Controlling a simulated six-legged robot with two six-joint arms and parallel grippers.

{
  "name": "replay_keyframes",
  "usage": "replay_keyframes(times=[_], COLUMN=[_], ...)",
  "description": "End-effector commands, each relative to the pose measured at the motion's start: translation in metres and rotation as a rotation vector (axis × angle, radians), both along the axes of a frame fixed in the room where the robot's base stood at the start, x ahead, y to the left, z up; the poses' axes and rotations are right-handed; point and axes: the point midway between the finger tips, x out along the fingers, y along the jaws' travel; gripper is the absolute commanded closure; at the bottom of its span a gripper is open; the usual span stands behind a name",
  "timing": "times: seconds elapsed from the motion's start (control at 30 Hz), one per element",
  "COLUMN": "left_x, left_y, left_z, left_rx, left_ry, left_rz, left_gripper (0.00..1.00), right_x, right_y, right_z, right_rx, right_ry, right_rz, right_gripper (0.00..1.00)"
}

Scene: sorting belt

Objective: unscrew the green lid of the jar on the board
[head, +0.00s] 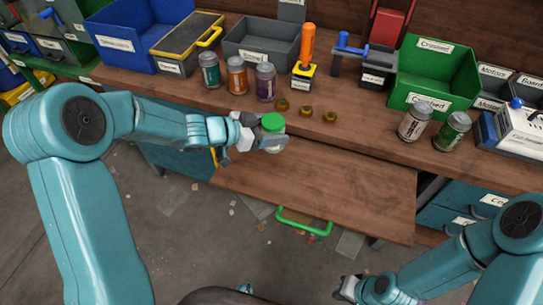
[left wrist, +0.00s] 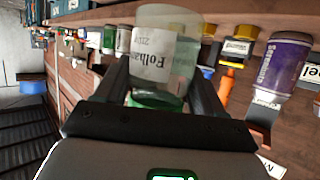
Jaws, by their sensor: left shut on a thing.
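The jar (left wrist: 160,55) is clear with a white label and a green lid (head: 272,122). In the head view it is at the back left of the pull-out wooden board (head: 330,190), near the bench edge. My left gripper (head: 262,141) reaches in from the left, shut on the jar, its fingers on either side just below the lid. In the left wrist view the lid (left wrist: 155,102) is partly hidden behind the gripper.
Behind the board, several jars (head: 237,76) stand on the bench, with small amber pieces (head: 306,111) near its front edge. A green bin (head: 437,75) and two more jars (head: 414,120) are on the right. The board's middle and right are clear. A green handle (head: 303,220) is on its front.

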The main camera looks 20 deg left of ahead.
Motion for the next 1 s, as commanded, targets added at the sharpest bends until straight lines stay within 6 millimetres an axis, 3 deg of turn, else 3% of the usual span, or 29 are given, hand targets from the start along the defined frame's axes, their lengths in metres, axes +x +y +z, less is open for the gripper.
replay_keyframes(times=[0.03, 0.1, 0.3, 0.5, 1.0], left_x=[0.000, 0.000, 0.000, 0.000, 0.000], left_y=[0.000, 0.000, 0.000, 0.000, 0.000], left_z=[-0.018, -0.032, -0.051, -0.084, -0.095], left_rx=[-0.002, -0.001, 0.000, -0.001, 0.001], left_ry=[0.005, 0.003, -0.001, 0.001, -0.002], left_rz=[0.002, 0.001, 0.001, 0.002, 0.000], left_gripper=[1.00, 1.00, 1.00, 1.00, 1.00], right_x=[0.000, 0.000, 0.000, 0.000, 0.000], right_y=[0.000, 0.000, 0.000, 0.000, 0.000], right_z=[-0.007, -0.009, -0.012, -0.019, -0.023], right_rx=[0.000, 0.000, 0.000, 0.000, 0.000], right_ry=[0.000, 0.000, 0.000, 0.000, 0.000], right_rz=[0.000, 0.000, 0.000, 0.000, 0.000], right_gripper=[1.00, 1.00, 1.00, 1.00, 1.00])
